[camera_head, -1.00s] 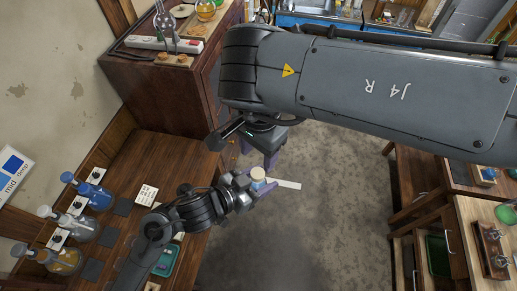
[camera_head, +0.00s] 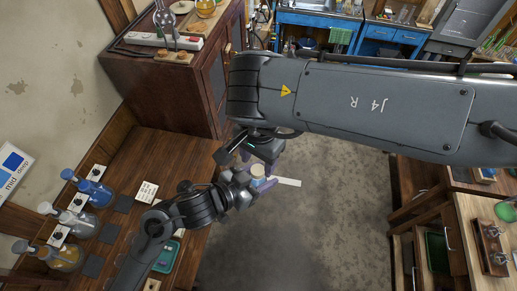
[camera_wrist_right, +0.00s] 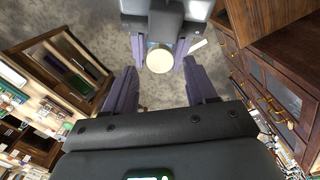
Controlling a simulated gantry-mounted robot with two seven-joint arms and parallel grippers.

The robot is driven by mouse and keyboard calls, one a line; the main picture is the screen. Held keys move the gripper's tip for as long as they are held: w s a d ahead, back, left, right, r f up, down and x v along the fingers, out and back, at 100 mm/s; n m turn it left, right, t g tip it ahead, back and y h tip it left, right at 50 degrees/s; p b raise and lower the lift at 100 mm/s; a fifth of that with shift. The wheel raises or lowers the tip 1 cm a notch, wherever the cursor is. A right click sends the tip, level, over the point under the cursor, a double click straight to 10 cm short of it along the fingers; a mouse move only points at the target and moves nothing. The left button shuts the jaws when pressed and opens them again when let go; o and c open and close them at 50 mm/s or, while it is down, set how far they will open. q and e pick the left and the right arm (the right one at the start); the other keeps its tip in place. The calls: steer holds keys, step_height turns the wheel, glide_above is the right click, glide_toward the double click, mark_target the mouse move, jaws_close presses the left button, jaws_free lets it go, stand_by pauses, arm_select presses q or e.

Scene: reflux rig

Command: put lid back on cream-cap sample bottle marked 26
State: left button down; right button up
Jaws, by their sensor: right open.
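My left gripper (camera_head: 258,180) is shut on a small round cream-topped piece, which looks like the cream-cap sample bottle (camera_head: 258,171). In the right wrist view the cream top (camera_wrist_right: 159,61) is a flat disc between the left gripper's purple fingers (camera_wrist_right: 160,48). Its body below is hidden, and no number 26 is readable. A white strip (camera_head: 289,182) sticks out beside it. My right gripper (camera_head: 258,160) is just above, pointing down. In its wrist view its purple fingers (camera_wrist_right: 161,88) are wide apart with nothing between them; the disc lies beyond them.
A wooden bench (camera_head: 150,180) at left holds blue (camera_head: 95,194), clear (camera_head: 80,224) and amber (camera_head: 65,258) flasks, plus a green tray (camera_head: 167,256). A dark cabinet (camera_head: 165,85) stands behind. Open floor (camera_head: 310,235) lies below the grippers; shelving (camera_head: 435,220) is at right.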

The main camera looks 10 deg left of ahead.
mark_target(258, 170)
steer(key=shift+f, duration=1.65)
jaws_close()
steer(key=m, duration=0.6)
steer(key=shift+m, duration=0.3)
steer(key=shift+o, duration=0.3)
jaws_free()
